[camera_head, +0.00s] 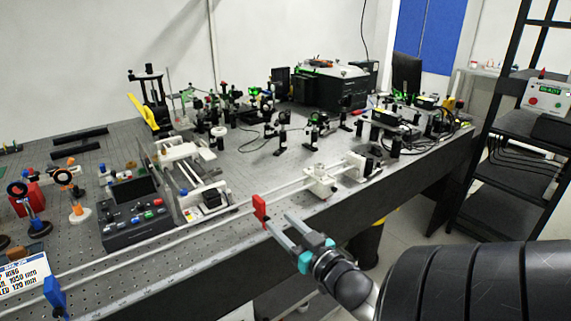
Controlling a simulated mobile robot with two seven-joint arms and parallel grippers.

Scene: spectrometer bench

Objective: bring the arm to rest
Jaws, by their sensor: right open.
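My right gripper (279,225) is in the lower middle of the head view, on the black arm that comes in from the lower right. Its two grey fingers, with teal parts at their base, are apart, and I see nothing between them. The fingertips point up and left toward the front edge of the optical bench (130,292). A red block (260,208) at that edge lies just past the fingertips; I cannot tell whether they touch it. My left gripper is not in view.
A rail with white carriages (320,184) runs along the bench front. A black control box (135,215) with buttons stands at left, and a blue block (55,292) is at the lower left edge. A black shelf rack (515,150) stands at right. Floor shows between bench and rack.

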